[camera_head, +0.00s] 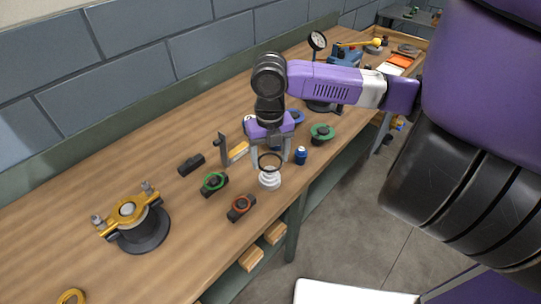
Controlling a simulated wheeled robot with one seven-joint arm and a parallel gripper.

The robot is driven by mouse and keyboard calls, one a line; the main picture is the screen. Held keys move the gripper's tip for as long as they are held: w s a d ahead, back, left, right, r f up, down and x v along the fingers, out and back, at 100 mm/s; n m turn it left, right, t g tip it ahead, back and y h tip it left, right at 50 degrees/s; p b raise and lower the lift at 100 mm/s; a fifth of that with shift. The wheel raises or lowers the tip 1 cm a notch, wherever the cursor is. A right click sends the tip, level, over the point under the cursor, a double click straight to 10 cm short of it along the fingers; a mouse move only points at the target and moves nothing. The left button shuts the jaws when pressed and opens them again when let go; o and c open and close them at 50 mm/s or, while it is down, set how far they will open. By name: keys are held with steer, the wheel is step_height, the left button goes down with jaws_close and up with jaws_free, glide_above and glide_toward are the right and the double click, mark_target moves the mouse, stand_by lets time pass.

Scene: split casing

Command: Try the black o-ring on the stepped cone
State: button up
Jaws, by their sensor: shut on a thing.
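The white stepped cone (269,181) stands upright on the wooden bench, near its front edge. My gripper (270,164) points down directly over the cone and is shut on the black o-ring (270,155). The ring shows as a thin dark loop between the two fingers, at about the height of the cone's top. I cannot tell whether the ring is around the top step or just above it, or whether it touches the cone.
A green ring (214,181) and a red ring (242,204) sit on black blocks left of the cone. A small blue bottle (301,155) and a green-flanged part (322,132) stand right. A yellow-clamped casing (134,220) is at left. Bare bench (190,230) lies between.

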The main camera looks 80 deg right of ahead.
mark_target(270, 168)
steer(key=shift+f, duration=0.15)
steer(key=shift+f+b, duration=0.85)
steer(key=shift+f+b, duration=1.95)
steer(key=shift+f, duration=0.25)
stand_by(1.2)
steer(key=o, duration=1.8)
steer(key=shift+r, duration=0.1)
steer(key=shift+r+p, duration=3.4)
steer(key=shift+r, duration=1.05)
